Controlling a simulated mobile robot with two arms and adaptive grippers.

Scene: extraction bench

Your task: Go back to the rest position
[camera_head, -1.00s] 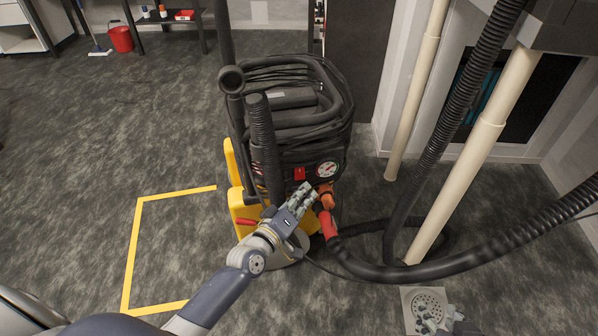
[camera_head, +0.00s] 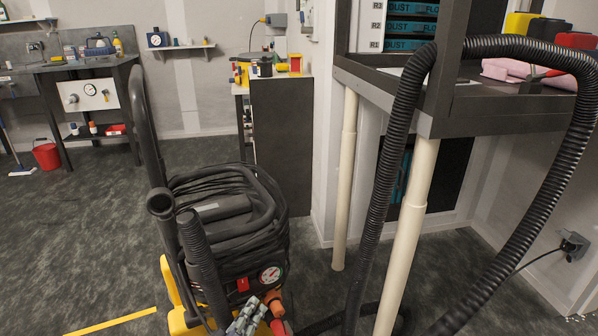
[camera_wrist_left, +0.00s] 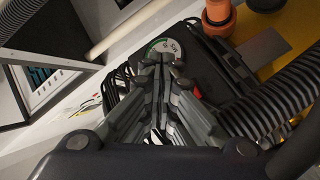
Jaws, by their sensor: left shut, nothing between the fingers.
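My left gripper (camera_head: 246,318) shows at the bottom of the head view, in front of the extraction machine (camera_head: 228,243) with its coiled black hose and yellow base. In the left wrist view the gripper (camera_wrist_left: 158,85) has its fingers together with nothing between them. The round gauge (camera_head: 271,274) of the machine is just above the gripper in the head view; the gauge also shows beyond the fingertips in the wrist view (camera_wrist_left: 160,50). An orange fitting (camera_head: 273,302) is close beside the gripper. Whether the gripper touches the machine is unclear. My right gripper is not in view.
A dark bench frame (camera_head: 440,118) on cream pipes stands at the right, with a ribbed black hose (camera_head: 385,190) looping down from it. A workbench (camera_head: 75,62) and a red bucket (camera_head: 46,155) are at the back left.

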